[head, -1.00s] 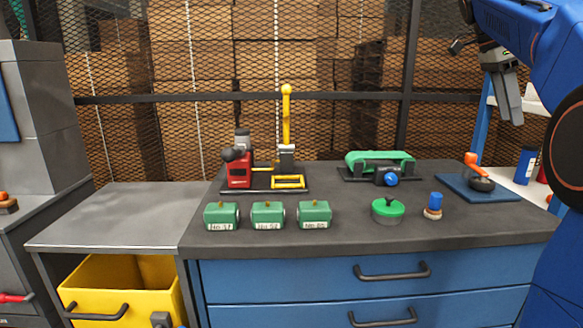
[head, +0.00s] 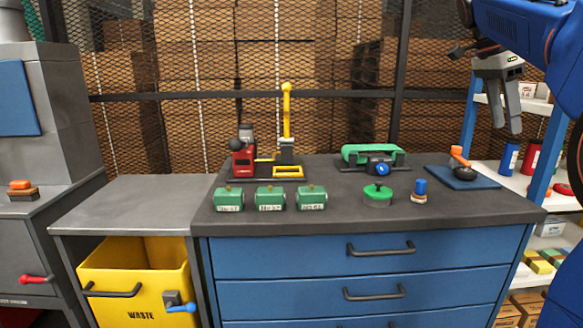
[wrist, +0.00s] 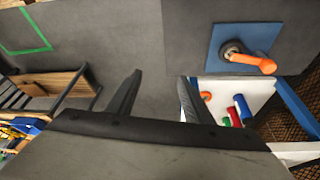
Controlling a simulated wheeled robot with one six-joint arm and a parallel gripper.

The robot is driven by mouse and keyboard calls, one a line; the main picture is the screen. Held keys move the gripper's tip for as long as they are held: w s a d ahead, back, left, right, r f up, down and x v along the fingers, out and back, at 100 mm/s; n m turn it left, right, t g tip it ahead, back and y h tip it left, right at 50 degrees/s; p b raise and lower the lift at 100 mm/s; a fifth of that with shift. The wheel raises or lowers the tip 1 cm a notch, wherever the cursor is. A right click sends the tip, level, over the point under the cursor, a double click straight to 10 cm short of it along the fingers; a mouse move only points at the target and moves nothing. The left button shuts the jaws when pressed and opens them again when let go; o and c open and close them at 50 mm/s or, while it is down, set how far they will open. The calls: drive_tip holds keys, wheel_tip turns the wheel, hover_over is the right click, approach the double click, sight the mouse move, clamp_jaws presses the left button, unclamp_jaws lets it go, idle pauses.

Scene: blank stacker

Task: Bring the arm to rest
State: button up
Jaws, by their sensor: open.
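My gripper (head: 506,104) hangs from my blue arm at the upper right of the head view, fingers pointing down. It is open and empty, well above and behind the right end of the bench. In the wrist view my gripper (wrist: 158,98) shows two dark fingers spread apart with nothing between them. Below it are grey floor and, at the upper right, a blue mat (wrist: 222,40) with an orange-handled tool (wrist: 250,62) on it.
The dark bench top (head: 330,222) holds three green blocks (head: 270,198), a green-lidded pot (head: 377,195), a blue-topped item (head: 420,190), a red and yellow press (head: 243,160) and a green belt machine (head: 373,157). White shelves (head: 497,180) stand right. A yellow waste bin (head: 140,285) sits left.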

drive_tip(key=s+a+f+n+t+y, duration=0.1)
drive_tip(key=s+a+f+n, duration=0.5)
drive_tip(key=f, duration=0.6)
drive_tip(key=s+a+f+n+t+y, duration=0.1)
drive_tip(key=s+a+f+n+t, duration=0.2)
drive_tip(key=s+a+f+n, duration=0.4)
drive_tip(key=s+a+f+n+t+y, duration=0.1)
drive_tip(key=s+a+f+n+y, duration=0.1)
drive_tip(key=s+a+f+n, duration=0.5)
drive_tip(key=s+f, duration=0.5)
drive_tip(key=f, duration=0.5)
drive_tip(key=shift+s+f+t, duration=0.15)
drive_tip(key=shift+f+t, duration=0.2)
drive_tip(key=shift+t, duration=0.05)
